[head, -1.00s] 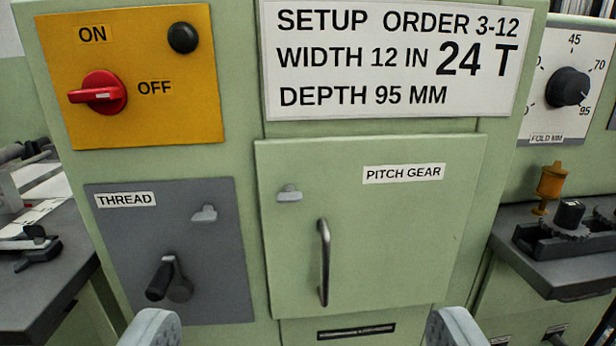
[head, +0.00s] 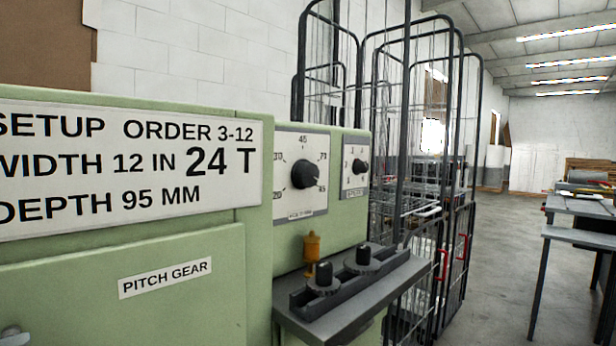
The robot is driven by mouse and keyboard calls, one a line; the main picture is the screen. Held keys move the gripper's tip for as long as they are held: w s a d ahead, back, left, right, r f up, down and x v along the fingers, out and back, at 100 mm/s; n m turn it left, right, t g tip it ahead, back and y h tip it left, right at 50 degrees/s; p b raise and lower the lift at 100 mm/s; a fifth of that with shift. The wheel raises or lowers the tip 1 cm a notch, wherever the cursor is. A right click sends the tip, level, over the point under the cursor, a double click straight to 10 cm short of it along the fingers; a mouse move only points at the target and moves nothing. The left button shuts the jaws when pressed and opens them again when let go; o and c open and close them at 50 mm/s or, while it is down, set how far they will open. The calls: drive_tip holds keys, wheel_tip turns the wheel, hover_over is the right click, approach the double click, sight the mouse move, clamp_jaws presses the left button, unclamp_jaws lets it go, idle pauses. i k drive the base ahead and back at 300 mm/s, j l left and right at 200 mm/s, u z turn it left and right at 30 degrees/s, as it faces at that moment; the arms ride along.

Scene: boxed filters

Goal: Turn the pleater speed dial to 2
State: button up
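A small black dial (head: 360,165) sits on a white plate at the right end of the green machine, seen at a slant. Its plate has small digits and a label too small to read; it may be the pleater speed dial. A pale mark shows on the knob's right side, but I cannot tell which digit it points at. My gripper is not in this view.
A grey shelf (head: 350,315) with black knobs and an orange fitting (head: 311,247) juts out below the dials. Tall wire cage trolleys (head: 440,270) stand close to the right. Open concrete floor (head: 500,270) lies between them and a grey table (head: 580,206).

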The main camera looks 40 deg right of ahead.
sight(359, 167)
drive_tip(key=z, duration=1.3)
